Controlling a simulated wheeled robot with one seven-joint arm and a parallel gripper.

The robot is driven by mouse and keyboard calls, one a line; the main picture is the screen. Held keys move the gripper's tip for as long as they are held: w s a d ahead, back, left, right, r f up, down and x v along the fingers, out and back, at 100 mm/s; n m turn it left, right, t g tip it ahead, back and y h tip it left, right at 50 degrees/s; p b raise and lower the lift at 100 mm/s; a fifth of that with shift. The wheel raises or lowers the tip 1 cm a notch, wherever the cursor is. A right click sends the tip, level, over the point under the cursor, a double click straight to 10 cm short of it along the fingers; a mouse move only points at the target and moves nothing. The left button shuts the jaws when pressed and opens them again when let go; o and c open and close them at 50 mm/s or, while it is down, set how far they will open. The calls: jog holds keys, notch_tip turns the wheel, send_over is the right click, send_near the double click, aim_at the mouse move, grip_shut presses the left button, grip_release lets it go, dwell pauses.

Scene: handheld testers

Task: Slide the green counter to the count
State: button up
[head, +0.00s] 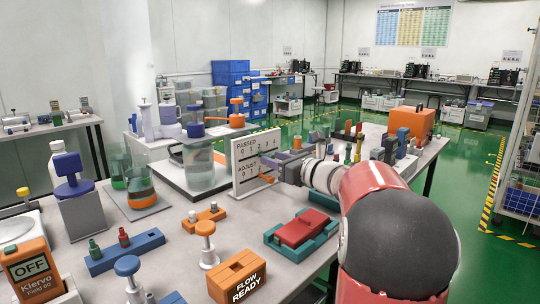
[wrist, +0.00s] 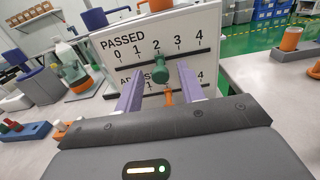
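A white board (head: 244,165) stands upright on the bench and also shows in the wrist view (wrist: 225,35). Its upper row reads PASSED with numbers 0 to 4 above a dark slot; its lower row reads ADJUST. The green counter (wrist: 158,74) is a round knob on the upper slot, just below the 2. An orange counter (wrist: 168,97) sits on the lower row. My gripper (wrist: 160,68) faces the board with its purple fingers apart, one on each side of the green counter. Gaps show between the fingers and the knob. In the head view my gripper (head: 272,160) hides the green counter.
A glass beaker on a stand (head: 199,160) is left of the board. An orange FLOW READY box (head: 237,277), a blue peg strip (head: 125,252) and a red block in a teal tray (head: 300,230) lie in front. Other testers crowd the bench behind my arm.

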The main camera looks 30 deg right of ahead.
jog(key=shift+x, duration=1.05)
jog(key=shift+c, duration=0.3)
grip_shut()
